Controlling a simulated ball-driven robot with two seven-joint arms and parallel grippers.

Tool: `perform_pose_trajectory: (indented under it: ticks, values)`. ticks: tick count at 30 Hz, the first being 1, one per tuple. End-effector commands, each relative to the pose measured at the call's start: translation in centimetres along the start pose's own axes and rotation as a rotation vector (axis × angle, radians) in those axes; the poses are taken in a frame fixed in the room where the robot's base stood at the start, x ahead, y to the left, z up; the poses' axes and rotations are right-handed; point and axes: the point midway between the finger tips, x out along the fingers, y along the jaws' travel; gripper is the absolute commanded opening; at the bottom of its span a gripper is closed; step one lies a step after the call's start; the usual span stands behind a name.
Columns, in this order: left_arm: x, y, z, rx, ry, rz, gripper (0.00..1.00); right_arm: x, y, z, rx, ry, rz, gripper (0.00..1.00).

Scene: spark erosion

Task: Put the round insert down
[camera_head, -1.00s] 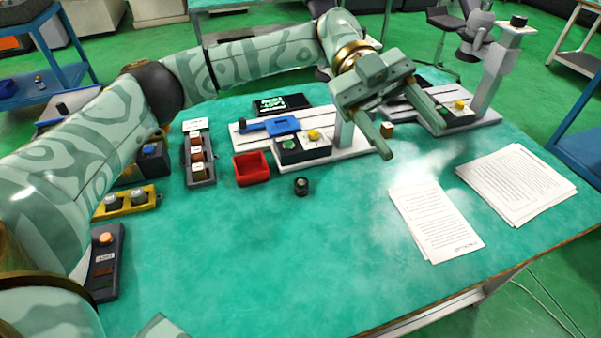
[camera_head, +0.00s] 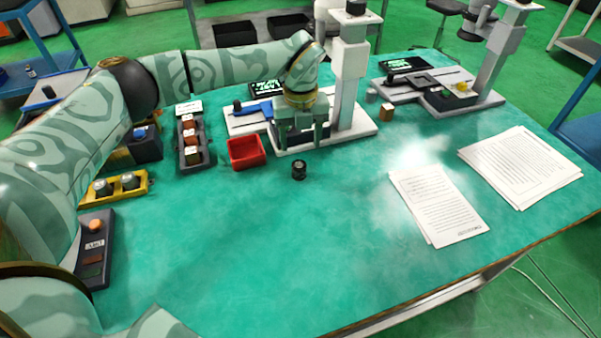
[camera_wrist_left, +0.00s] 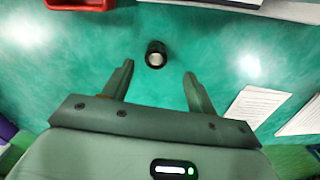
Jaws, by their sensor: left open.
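A small dark round piece with a lighter top, which looks like the round insert (camera_head: 299,170), stands upright on the green table in front of the red bin. It also shows in the left wrist view (camera_wrist_left: 156,55), with a pale grey top face. My left gripper (camera_head: 300,143) is open and empty. In the wrist view its two fingers (camera_wrist_left: 159,68) are spread, and the round piece appears just beyond the tips, roughly centred between them. The gripper's height above the table is hard to tell. My right gripper is not in view.
A red bin (camera_head: 246,153) stands to the left of the round piece. A white-based machine (camera_head: 353,132) is behind the gripper. A small copper-coloured block (camera_head: 387,113) stands to the right. A yellow rack (camera_head: 120,187) sits at left, paper sheets (camera_head: 437,205) at right. The front table area is clear.

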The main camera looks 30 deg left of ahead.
Motion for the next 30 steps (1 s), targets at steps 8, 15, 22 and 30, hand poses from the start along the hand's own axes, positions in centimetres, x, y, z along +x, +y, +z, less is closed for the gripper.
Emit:
perform_pose_trajectory:
  ticks: [8,15,22,30]
  values:
    - [3.4,0.0,-0.1,0.000,0.002,-0.001,0.58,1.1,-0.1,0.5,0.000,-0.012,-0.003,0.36]
    - [6.5,0.5,-0.6,0.001,0.004,0.001,0.58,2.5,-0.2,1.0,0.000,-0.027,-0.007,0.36]
    - [8.7,0.5,-0.7,0.000,0.002,-0.002,0.58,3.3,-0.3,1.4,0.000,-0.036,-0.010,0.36]
    - [8.5,0.5,-0.7,0.000,0.001,-0.002,0.22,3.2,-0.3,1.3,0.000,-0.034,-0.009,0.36]
